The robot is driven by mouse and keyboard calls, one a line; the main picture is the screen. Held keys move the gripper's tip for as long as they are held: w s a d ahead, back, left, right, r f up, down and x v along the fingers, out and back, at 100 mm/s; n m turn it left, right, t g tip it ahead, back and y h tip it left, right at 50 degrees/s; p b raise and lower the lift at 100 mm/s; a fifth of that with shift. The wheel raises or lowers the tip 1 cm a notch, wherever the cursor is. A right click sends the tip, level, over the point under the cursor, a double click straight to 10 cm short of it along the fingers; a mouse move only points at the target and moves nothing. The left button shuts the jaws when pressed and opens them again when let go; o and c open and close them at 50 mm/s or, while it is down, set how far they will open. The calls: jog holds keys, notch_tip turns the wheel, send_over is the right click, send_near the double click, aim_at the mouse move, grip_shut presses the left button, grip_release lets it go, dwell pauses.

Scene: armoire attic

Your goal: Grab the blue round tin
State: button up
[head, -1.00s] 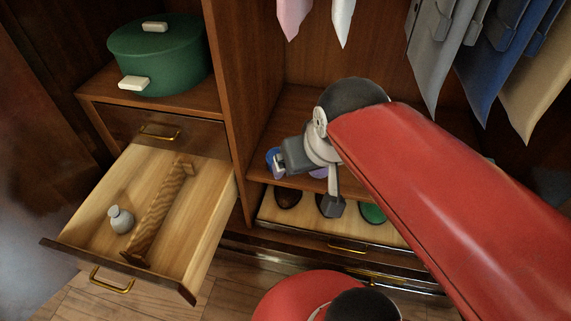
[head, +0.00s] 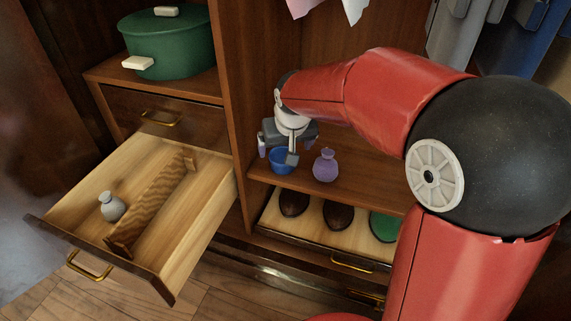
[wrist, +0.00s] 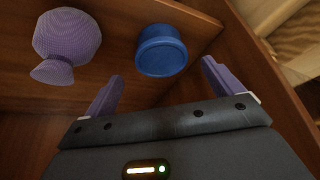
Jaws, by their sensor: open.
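The blue round tin (head: 281,162) sits on the wooden shelf inside the armoire, near the left upright panel. My gripper (head: 276,154) hangs just above and around the tin in the head view, partly hiding it. In the wrist view the tin (wrist: 161,52) shows upside down in the picture, just beyond the gap between the two purple fingertips of my gripper (wrist: 162,69). The fingers are spread and nothing is between them. Contact between the fingers and the tin is not visible.
A purple vase (head: 326,166) stands on the shelf close to the tin's right, also seen in the wrist view (wrist: 68,38). Below is an open drawer with shoes (head: 338,214). At left, an open drawer (head: 195,222) holds a grey vase (head: 111,206) and a wooden divider.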

aim_at(283, 155)
jog(key=x, duration=0.2)
jog(key=b+x, duration=0.1)
jog(key=x, duration=0.1)
jog(key=shift+s+a+f, duration=0.1)
jog(key=shift+a+f, duration=0.1)
jog(key=shift+f, duration=0.25)
jog(key=c, duration=1.1)
